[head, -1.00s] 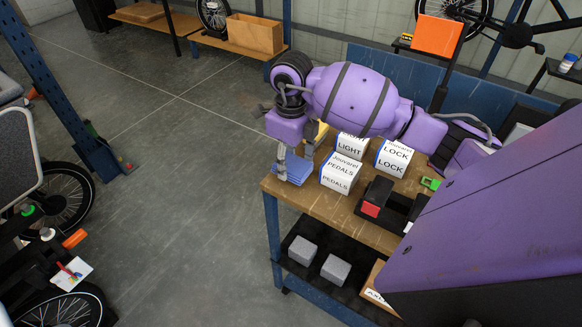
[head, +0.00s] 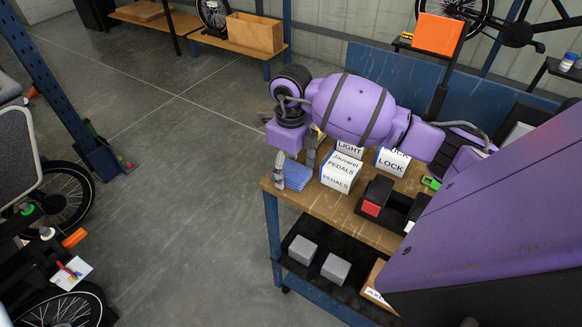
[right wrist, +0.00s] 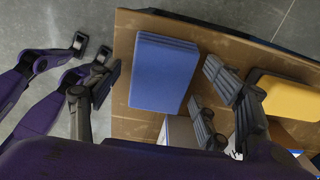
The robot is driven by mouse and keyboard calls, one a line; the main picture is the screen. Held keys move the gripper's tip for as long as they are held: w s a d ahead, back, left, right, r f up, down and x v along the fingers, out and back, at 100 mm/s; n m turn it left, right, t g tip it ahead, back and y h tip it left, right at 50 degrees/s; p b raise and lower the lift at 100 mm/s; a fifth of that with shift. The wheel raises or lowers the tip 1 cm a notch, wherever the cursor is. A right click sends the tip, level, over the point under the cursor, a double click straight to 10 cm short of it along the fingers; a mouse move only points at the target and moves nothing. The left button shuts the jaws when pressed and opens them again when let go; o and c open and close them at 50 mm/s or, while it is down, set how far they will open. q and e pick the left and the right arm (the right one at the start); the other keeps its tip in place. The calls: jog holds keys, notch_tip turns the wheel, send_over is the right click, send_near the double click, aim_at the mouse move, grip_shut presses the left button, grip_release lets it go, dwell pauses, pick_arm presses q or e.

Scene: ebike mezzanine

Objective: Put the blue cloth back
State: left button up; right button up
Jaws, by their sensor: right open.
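The blue cloth (head: 298,176) lies folded flat, as a squared pad, on the near left corner of the wooden bench top (head: 395,238). In the right wrist view the cloth (right wrist: 165,72) shows as a blue rectangle on the brown top. My right gripper (head: 295,168) is open above the cloth, with one finger on either side of it. In the right wrist view the fingers stand apart from the cloth, with a gap on each side. My left gripper is not seen.
White boxes labelled pedals (head: 341,172), light (head: 350,150) and lock (head: 390,162) stand right of the cloth. A black holder with a red block (head: 373,203) is nearer. A yellow thing (right wrist: 288,98) lies beyond the right finger. Grey blocks (head: 303,250) rest on the lower shelf.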

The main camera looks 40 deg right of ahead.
aim_at(290, 171)
notch_tip(290, 171, up, 12)
jog(key=shift+r, duration=0.2)
dwell(0.4)
jog(key=shift+a, duration=0.15)
